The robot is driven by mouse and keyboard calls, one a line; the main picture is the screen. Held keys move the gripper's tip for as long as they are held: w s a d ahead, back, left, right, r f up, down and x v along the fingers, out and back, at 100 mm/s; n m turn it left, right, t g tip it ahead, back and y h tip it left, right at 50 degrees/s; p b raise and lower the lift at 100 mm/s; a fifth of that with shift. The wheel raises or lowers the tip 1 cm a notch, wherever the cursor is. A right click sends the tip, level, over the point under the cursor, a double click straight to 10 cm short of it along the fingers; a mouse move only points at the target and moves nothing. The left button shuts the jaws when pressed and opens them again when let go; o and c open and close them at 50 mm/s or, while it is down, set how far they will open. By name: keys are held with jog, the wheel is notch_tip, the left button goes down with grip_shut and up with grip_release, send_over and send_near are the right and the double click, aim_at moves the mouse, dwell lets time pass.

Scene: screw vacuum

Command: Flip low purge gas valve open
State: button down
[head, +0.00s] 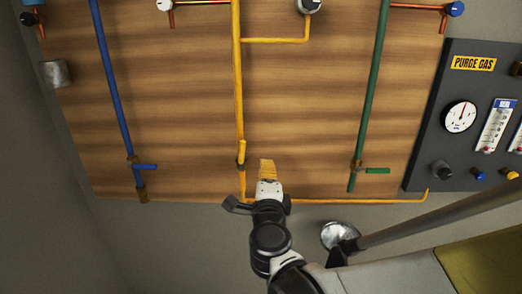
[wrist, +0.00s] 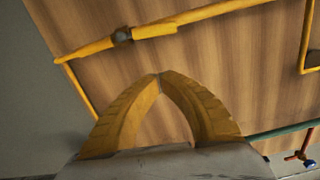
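The yellow purge gas pipe (head: 238,90) runs down the wooden board. Its low valve has a yellow handle (head: 241,152) near the board's bottom edge. In the wrist view the yellow handle (wrist: 155,31) lies in line with the pipe, beside a dark round valve body (wrist: 122,37). My gripper (head: 267,163) has yellow fingers and is just right of and slightly below the handle in the head view. In the wrist view the fingertips of my gripper (wrist: 158,78) meet with nothing between them. They look apart from the handle.
A blue pipe valve (head: 145,166) is at left and a green pipe valve (head: 376,170) at right, their handles across their pipes. A lower yellow pipe (head: 350,201) runs right to the dark purge gas panel (head: 430,130). A grey bar (head: 430,218) crosses the lower right.

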jog(key=s, duration=0.6)
jog(key=shift+a+p, duration=0.15)
jog(key=shift+p, duration=0.3)
jog(key=shift+f, duration=0.1)
